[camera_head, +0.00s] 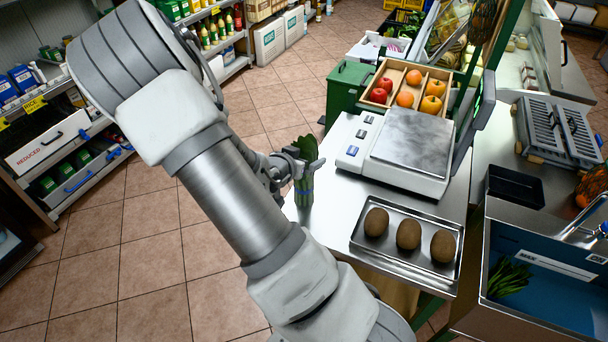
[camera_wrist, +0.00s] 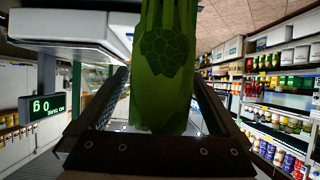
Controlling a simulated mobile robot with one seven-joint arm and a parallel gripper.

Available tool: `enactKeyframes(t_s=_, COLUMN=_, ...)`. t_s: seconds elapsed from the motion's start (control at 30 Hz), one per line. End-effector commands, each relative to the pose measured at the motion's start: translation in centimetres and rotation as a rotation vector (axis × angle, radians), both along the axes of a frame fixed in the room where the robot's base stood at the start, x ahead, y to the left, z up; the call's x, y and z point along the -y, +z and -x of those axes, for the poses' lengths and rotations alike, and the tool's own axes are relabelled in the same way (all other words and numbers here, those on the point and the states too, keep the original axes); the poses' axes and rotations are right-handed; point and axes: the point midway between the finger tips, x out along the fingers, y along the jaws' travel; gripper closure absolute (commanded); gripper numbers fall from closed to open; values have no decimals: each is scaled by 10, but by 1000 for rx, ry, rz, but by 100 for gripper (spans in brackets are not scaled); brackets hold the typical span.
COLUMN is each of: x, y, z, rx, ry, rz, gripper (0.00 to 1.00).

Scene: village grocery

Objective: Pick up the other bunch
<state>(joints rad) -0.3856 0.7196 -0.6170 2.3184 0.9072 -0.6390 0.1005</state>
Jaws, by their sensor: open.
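A green bunch (camera_head: 304,172) with a bluish band stands upright at the left edge of the steel counter (camera_head: 335,200). My gripper (camera_head: 300,160) is at its upper part, and the bunch also fills the middle of the wrist view (camera_wrist: 165,75). There the gripper's fingers (camera_wrist: 160,95) lie on both sides of it, open; whether either touches it I cannot tell. A second green bunch (camera_head: 508,278), leafy and long, lies in the blue basin (camera_head: 545,303) at the lower right, well away from my gripper.
A scale (camera_head: 400,150) stands behind the upright bunch, to its right. A metal tray (camera_head: 365,240) with three brown kiwi-like fruits lies in front. A wooden crate (camera_head: 450,78) of fruit is farther back. Clear tiled floor (camera_head: 150,255) lies to the left, with shelves beyond.

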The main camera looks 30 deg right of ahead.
Motion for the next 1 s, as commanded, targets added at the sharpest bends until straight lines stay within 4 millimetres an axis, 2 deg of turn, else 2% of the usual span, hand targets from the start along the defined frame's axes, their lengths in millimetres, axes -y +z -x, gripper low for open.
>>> enactKeyframes(t_s=0.1, x=0, y=0, z=0, rx=0, ry=0, rz=0, gripper=0)
enactKeyframes(t_s=0.13, x=0, y=0, z=0, rx=0, ry=0, rz=0, gripper=4)
enactKeyframes(t_s=0.67, x=-1, y=0, z=0, rx=0, ry=0, rz=0, gripper=99)
enactKeyframes(t_s=1.0, x=0, y=2, z=0, rx=2, ry=0, rz=1, gripper=100)
